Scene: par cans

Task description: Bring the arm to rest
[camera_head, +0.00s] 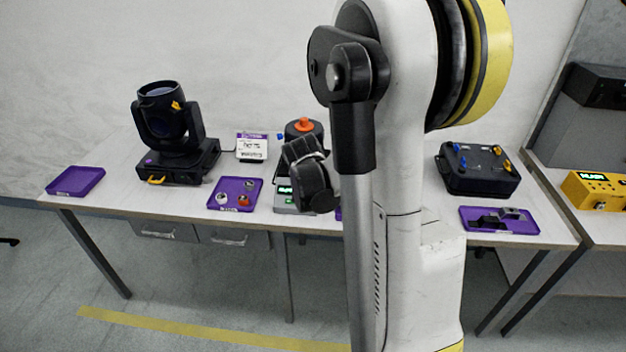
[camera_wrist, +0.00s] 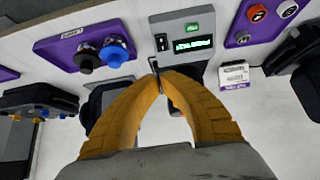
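My gripper (camera_wrist: 160,84) shows in the wrist view as two curved yellow-orange fingers whose tips meet near the middle. A thin dark sliver shows at the tips; I cannot tell whether it is part of the fingers. No larger object is held. The tips appear over the workbench, near a grey device with a lit green display (camera_wrist: 193,44). In the head view my arm stands in front of the bench, its black wrist end (camera_head: 312,187) hanging over the bench's middle. The fingers cannot be made out there.
The bench (camera_head: 120,195) holds a black moving-head light (camera_head: 165,130), an empty-looking purple tray (camera_head: 76,181), a purple tray with small round parts (camera_head: 235,193), a card (camera_head: 252,142), a black case with knobs (camera_head: 478,170) and a purple tray with dark parts (camera_head: 499,220). A yellow device (camera_head: 597,190) stands right.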

